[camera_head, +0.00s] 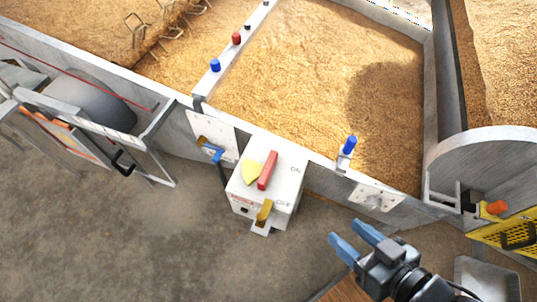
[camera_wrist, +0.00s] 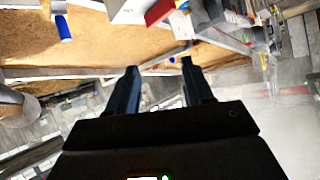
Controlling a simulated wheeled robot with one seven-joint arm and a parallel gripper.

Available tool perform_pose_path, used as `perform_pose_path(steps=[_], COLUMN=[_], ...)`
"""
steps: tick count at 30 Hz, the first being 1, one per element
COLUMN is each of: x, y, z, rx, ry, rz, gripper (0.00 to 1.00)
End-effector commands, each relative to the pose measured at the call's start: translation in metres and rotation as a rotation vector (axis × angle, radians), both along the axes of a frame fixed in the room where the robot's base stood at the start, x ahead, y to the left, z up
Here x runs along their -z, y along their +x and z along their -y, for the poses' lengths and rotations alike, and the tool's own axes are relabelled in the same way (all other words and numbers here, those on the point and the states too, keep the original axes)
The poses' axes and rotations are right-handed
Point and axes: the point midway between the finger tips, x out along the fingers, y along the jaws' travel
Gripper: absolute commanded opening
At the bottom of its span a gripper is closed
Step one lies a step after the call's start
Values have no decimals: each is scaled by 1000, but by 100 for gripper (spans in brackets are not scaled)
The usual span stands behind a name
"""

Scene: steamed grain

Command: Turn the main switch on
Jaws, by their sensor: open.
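The main switch is a white box (camera_head: 282,205) with ON and OFF lettering, mounted at the near wall of the grain bed. A red lever (camera_head: 268,170) lies on its top, beside a yellow piece (camera_head: 251,173). A brass-coloured latch (camera_head: 264,213) is on its front. My gripper (camera_head: 348,234) is to the right of the box and nearer to me, apart from it. Its two blue fingers are spread and empty. In the wrist view my gripper (camera_wrist: 160,68) points below the red lever (camera_wrist: 159,12) at the top edge, where the box is partly cut off.
A blue knob (camera_head: 349,145) stands on the bed wall right of the box. A blue-handled lever (camera_head: 211,151) is to its left. An orange knob (camera_head: 496,208) and a yellow grille (camera_head: 510,233) are at the right. Bare floor (camera_head: 160,240) lies in front of the box.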

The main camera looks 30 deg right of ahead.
Motion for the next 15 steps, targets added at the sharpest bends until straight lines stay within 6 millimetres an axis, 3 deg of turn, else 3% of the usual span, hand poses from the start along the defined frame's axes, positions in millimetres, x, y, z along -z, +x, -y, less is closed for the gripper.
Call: perform_pose_path(steps=[8,15], x=[53,108], y=[52,116], z=[4,8], rx=[81,211], ry=[97,206], rz=[-174,-392], gripper=[51,51])
